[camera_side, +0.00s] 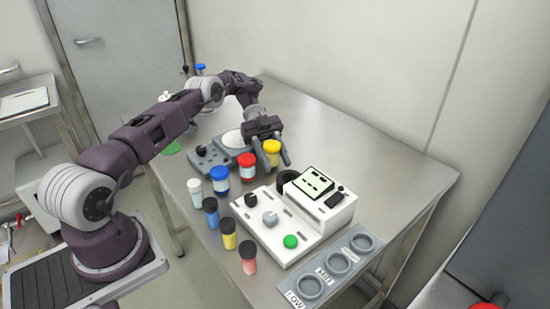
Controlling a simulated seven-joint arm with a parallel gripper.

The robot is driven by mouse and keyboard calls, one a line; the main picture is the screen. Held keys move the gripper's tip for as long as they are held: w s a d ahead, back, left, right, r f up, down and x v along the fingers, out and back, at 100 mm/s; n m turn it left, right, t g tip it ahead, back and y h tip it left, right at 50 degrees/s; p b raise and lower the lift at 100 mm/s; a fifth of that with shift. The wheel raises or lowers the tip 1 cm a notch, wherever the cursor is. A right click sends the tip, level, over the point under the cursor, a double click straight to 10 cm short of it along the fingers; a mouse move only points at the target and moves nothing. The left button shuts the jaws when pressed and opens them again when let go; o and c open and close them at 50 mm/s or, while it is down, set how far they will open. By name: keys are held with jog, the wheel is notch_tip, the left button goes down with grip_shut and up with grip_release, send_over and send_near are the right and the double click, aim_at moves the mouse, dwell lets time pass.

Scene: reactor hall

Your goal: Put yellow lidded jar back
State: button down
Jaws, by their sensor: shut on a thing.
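The yellow lidded jar (272,147) is at the far end of a row of lidded jars, behind the white instrument. My gripper (273,156) reaches down over it from behind, with its fingers around the jar, shut on it. The jar looks upright. Its base is partly hidden, so I cannot tell whether it touches the table. The red lidded jar (247,167) stands close to its left, and the blue lidded jar (220,181) stands beyond that.
The white instrument (295,220) with a screen and a dark round well (288,179) stands in front. Several small vials (229,234) line its left side. A grey holder (334,265) with labelled rings is at front right. A grey knobbed device (210,157) is left. The table's back right is clear.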

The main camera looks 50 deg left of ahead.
jog(key=shift+f, duration=0.45)
